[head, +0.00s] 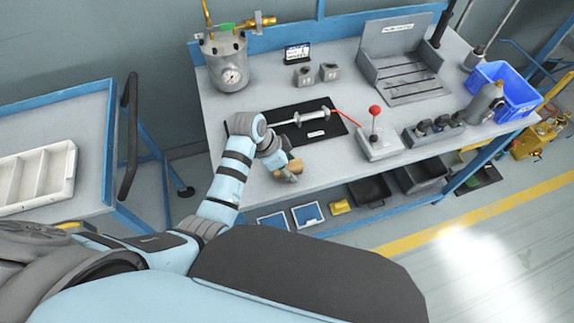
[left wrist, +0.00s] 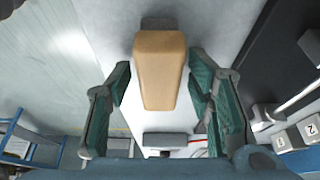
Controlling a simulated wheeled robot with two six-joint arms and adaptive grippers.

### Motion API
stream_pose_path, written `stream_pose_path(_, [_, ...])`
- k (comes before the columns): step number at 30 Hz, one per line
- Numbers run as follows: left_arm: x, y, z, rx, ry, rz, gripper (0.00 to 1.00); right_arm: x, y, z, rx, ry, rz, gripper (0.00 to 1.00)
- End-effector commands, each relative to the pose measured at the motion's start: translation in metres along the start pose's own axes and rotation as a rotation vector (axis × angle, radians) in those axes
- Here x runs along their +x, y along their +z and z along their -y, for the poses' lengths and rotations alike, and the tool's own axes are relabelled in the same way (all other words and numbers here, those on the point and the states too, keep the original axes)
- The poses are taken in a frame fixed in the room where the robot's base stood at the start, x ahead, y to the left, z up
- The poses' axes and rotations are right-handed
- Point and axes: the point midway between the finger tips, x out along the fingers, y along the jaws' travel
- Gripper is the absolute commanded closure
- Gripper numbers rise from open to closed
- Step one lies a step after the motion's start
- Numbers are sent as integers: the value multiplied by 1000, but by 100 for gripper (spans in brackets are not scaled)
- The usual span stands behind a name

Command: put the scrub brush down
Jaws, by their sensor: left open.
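The scrub brush (left wrist: 159,72) shows in the left wrist view as a tan wooden block, lying on the pale bench top (head: 335,165). My left gripper (left wrist: 160,85) is open, with one green-padded finger on each side of the block and a gap visible on both sides. In the head view the brush (head: 295,166) is a small tan patch at my left gripper (head: 288,175), near the bench's front edge, partly covered by the gripper. The underside of the brush is hidden. My right gripper is not in view.
A black mat (head: 330,131) with a metal tool lies behind the gripper. A grey box with a red-knobbed lever (head: 378,142) stands to the right. A pressure pot (head: 227,65) stands at the back left, a blue crate (head: 505,92) at the far right.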

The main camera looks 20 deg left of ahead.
Motion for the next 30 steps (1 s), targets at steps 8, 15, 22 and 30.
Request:
stream_pose_path(8, [-24,-2,1,-1,-2,0,53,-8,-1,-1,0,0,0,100])
stream_pose_path(15, [-89,-3,2,1,-5,-2,53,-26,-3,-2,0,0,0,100])
stream_pose_path(22, [-123,-2,0,1,-1,0,53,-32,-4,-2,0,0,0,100])
stream_pose_path(30, [-124,-2,0,1,1,0,53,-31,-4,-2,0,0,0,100])
